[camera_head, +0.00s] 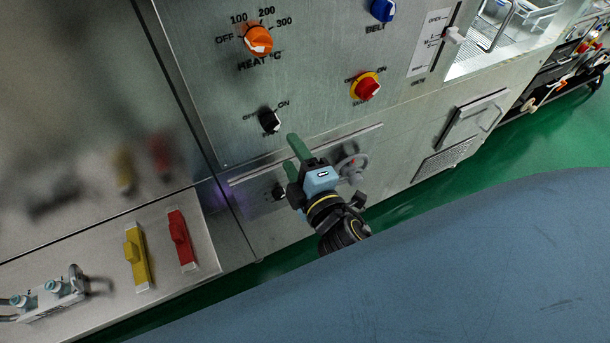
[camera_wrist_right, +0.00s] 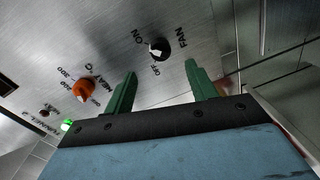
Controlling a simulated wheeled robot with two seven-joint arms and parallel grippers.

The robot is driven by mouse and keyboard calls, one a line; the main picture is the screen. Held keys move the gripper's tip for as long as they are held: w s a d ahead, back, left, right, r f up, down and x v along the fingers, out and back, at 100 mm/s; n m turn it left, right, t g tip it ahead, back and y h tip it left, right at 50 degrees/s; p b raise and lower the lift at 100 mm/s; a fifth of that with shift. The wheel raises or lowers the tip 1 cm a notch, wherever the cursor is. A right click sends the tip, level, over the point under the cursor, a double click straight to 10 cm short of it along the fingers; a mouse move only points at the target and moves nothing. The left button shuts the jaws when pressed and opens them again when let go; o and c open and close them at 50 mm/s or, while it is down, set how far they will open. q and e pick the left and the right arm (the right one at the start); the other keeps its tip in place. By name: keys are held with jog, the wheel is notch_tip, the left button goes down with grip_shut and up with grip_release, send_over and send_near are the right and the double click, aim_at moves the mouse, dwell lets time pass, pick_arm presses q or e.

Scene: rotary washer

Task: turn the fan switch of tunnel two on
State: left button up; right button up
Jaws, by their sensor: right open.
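The black fan knob (camera_wrist_right: 159,47) sits on the steel panel in the right wrist view, with OFF, ON and FAN lettering around it. A "TUNNEL 2" label (camera_wrist_right: 38,120) shows on the same panel. In the head view a black knob with an ON label (camera_head: 269,121) is below the orange heat knob (camera_head: 257,40). My right gripper (camera_head: 289,150) has green fingers and is open and empty. In the right wrist view its fingers (camera_wrist_right: 160,72) point at the panel, with the fan knob beyond the gap between them, apart from it. My left gripper is out of view.
A red knob on a yellow base (camera_head: 367,87) and a blue belt knob (camera_head: 382,10) are on the panel. Yellow (camera_head: 137,257) and red (camera_head: 182,240) handles are at lower left.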

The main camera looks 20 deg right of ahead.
jog(key=shift+s+d+r+b, duration=0.1)
jog(key=shift+s+b, duration=0.15)
jog(key=shift+s, duration=1)
jog(key=shift+s+r+b, duration=0.1)
jog(key=shift+s+b, duration=0.15)
jog(key=shift+s, duration=1)
jog(key=s+a+f+m+g+y+b, duration=0.1)
jog(key=s+f+m+g+b, duration=0.2)
jog(key=f, duration=1.3)
jog(key=s+a+f+m+g+b, duration=0.15)
jog(key=s+f+g, duration=0.25)
jog(key=f, duration=1.2)
jog(key=s+d+f+m+g+b, duration=0.1)
jog(key=s+d+f+m+g, duration=0.3)
jog(key=s+f, duration=0.7)
jog(key=s+d+f+m+g+h+b, duration=0.1)
jog(key=s+d+f+m+g, duration=0.4)
jog(key=s+d+f, duration=0.4)
notch_tip(320, 180, down, 4)
jog(key=shift+s+d+h+b, duration=0.2)
jog(key=shift+s+h+b, duration=0.15)
jog(key=shift+s, duration=0.9)
